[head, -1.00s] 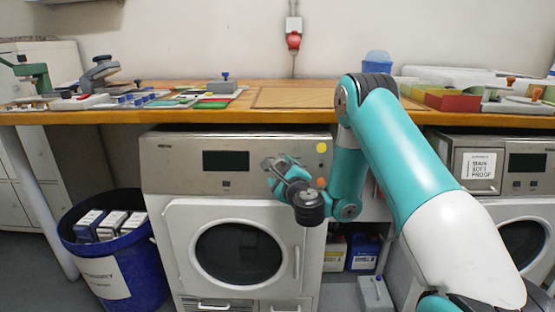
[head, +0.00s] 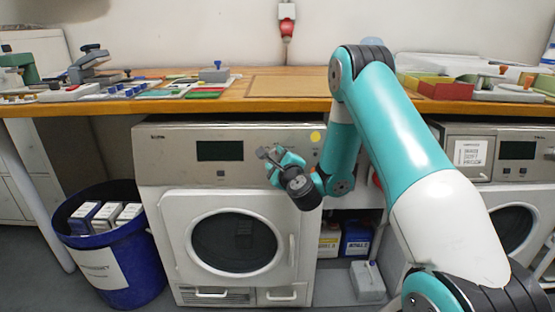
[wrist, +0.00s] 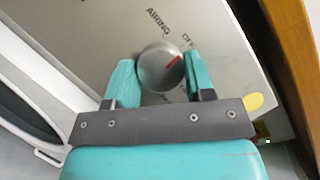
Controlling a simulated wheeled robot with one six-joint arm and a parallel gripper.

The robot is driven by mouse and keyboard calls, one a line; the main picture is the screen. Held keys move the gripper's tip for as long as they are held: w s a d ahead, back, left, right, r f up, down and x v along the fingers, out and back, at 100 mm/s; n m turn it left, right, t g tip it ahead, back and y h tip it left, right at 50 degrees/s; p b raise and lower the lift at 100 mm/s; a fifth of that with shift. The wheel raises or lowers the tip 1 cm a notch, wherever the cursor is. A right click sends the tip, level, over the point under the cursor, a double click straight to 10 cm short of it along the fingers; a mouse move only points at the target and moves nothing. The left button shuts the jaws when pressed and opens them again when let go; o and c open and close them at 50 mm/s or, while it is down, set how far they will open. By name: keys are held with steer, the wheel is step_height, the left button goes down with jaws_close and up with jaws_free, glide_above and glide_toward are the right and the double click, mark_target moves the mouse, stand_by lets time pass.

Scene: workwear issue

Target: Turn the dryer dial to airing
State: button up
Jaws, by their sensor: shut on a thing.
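The dryer (head: 158,165) stands under the bench, with its dial hidden behind my gripper in the head view. In the wrist view the dial (wrist: 160,68) is a round grey knob with a red mark. The mark points up and right, nearer the partly hidden label that seems to read "OFF" (wrist: 187,39) than the "AIRING" label (wrist: 158,22). My gripper (head: 266,154) is at the right part of the control panel. Its teal fingers are shut on the dial, one on each side.
The dryer's round door (head: 236,240) is closed below the panel. A blue bin (head: 140,278) with boxes stands to the left. The wooden bench edge (head: 200,107) runs just above the panel. A second machine (head: 465,140) is at the right.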

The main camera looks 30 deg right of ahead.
steer(key=shift+r+n+y+p, duration=0.5)
steer(key=shift+n+p, duration=0.5)
steer(key=shift+p, duration=0.05)
steer(key=n+p, duration=0.1)
steer(key=p, duration=0.1)
steer(key=n+g+y+p, duration=0.1)
steer(key=n+p, duration=0.1)
steer(key=shift+w+r+n, duration=0.1)
steer(key=shift+r+n, duration=0.05)
steer(key=shift+n, duration=0.15)
steer(key=n+g+p, duration=0.1)
steer(key=n+p, duration=0.1)
steer(key=p, duration=0.1)
steer(key=shift+y+p, duration=0.3)
steer(key=shift+p, duration=0.1)
steer(key=shift+a+f+n+g+p, duration=0.1)
steer(key=shift+f+n+g+p, duration=0.15)
steer(key=shift+n+p, duration=0.4)
steer(key=o, duration=0.9)
steer(key=shift+a, duration=0.1)
steer(key=shift+f, duration=0.15)
steer(key=shift+d+g, duration=0.2)
steer(key=shift+g, duration=0.05)
